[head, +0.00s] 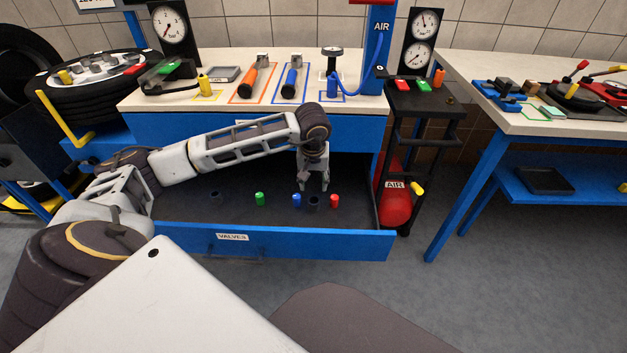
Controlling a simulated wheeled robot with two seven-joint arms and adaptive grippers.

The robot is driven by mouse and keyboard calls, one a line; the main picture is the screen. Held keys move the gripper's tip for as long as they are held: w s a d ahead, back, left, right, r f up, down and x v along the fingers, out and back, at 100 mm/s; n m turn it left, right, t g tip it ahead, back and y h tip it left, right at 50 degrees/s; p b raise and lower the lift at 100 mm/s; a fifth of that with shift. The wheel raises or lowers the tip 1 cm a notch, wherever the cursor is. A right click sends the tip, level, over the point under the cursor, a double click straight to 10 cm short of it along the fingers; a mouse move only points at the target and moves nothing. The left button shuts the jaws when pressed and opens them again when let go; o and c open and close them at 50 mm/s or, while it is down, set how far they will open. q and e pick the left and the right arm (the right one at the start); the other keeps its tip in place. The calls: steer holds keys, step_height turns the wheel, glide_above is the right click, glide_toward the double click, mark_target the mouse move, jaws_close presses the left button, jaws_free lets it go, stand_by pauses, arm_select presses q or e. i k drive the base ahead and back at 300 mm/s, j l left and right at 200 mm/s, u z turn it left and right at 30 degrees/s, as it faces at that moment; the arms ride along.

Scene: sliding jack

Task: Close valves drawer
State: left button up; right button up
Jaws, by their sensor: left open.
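The valves drawer (330,243) stands pulled out from under the workbench. Its blue front carries a "VALVES" label (232,237) and a dark handle (236,259). Inside, on the dark floor, stand a green cap (260,199), a blue cap (297,200), a red cap (334,201) and two dark ones (314,202). My left gripper (314,187) points down over the drawer, open, just above and behind the blue and dark caps. I cannot tell whether it touches anything. My right gripper is not in view.
A black stand with a red air tank (396,200) is close to the drawer's right side. A second table (480,100) is further right.

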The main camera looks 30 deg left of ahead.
mark_target(185, 213)
steer(key=u, duration=1.85)
